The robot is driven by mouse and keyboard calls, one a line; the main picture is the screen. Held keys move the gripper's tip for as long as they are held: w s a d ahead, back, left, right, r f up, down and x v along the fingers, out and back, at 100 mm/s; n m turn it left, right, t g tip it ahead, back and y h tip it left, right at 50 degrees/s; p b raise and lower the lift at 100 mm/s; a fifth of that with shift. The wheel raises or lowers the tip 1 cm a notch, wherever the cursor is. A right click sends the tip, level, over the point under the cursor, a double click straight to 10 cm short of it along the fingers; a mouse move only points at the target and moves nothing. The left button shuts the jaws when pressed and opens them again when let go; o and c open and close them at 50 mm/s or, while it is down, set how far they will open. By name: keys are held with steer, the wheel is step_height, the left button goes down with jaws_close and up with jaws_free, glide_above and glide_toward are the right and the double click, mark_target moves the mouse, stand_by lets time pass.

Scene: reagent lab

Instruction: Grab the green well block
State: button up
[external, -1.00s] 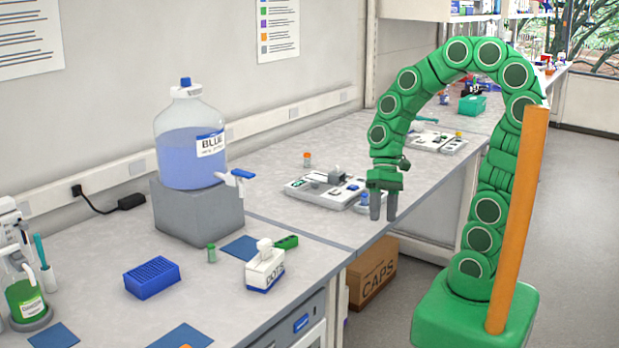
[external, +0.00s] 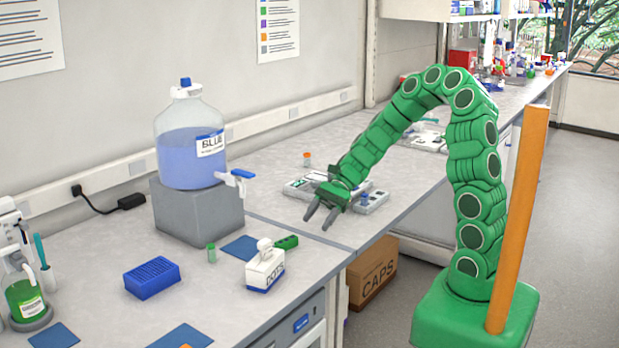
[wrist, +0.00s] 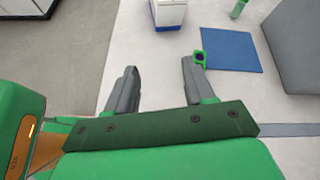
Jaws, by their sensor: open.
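No block that I can clearly identify as the green well block shows now. A teal-green box seen earlier at the back of the far bench is hidden behind my arm. A small green item with a dark round spot (external: 287,242) lies on the near bench behind the white DOTS bottle; it also shows in the wrist view (wrist: 201,57), partly behind my right finger. My gripper (external: 320,218) is open and empty, in front of the bench tray in the external view. In the wrist view my gripper's fingers (wrist: 159,72) are spread apart.
A blue block (external: 152,281) and a DOTS bottle (external: 265,271) stand on the near bench. A tray (external: 371,201) lies behind my gripper. A CAPS carton (external: 371,274) is below the bench.

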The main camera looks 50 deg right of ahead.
mark_target(292, 237)
steer(key=w+d+f+m, duration=0.1)
steer(key=w+f+m+t, duration=0.1)
steer(key=w+f+m, duration=0.1)
steer(key=w+d+f+m+t+y, duration=0.1)
steer(key=w+m, duration=0.1)
steer(key=shift+w+d+f, duration=0.15)
steer(key=shift+w+d, duration=0.1)
steer(key=shift+d, duration=0.1)
steer(key=shift+r+x, duration=0.2)
steer(key=shift+x, duration=1.3)
steer(key=shift+r+x, duration=0.15)
steer(key=shift+x, duration=2.3)
steer(key=shift+s, duration=0.1)
jaws_close()
steer(key=shift+r, duration=0.1)
steer(key=shift+r, duration=4.95)
